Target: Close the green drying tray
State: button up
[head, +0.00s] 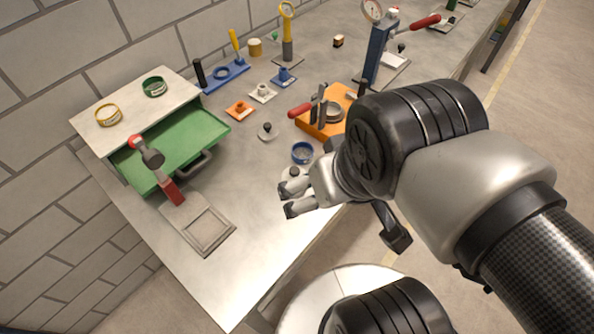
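The green drying tray (185,140) is a drawer in the pale cabinet (135,98) at the left of the bench. It is pulled out towards the front, with its green floor showing and a dark grey handle (194,166) on its front. A tool with a dark head and red grip (172,193) stands in front and hides part of the tray's left side. My gripper (287,199) is to the right of the tray, well apart from it, over the bench's front part. Its fingers look spread, with nothing between them.
A grey square-framed plate (207,230) lies in front of the tray. A blue ring (302,152) and an orange fixture (325,122) with a red handle are near my gripper. Yellow and green rings sit on the cabinet. Bare bench (235,180) lies between tray and gripper.

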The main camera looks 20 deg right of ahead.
aim_at(186, 135)
jog(key=k+j+u, duration=0.2)
jog(key=j, duration=0.4)
jog(key=j+u, duration=0.15)
jog(key=j, duration=0.5)
jog(key=i, duration=0.05)
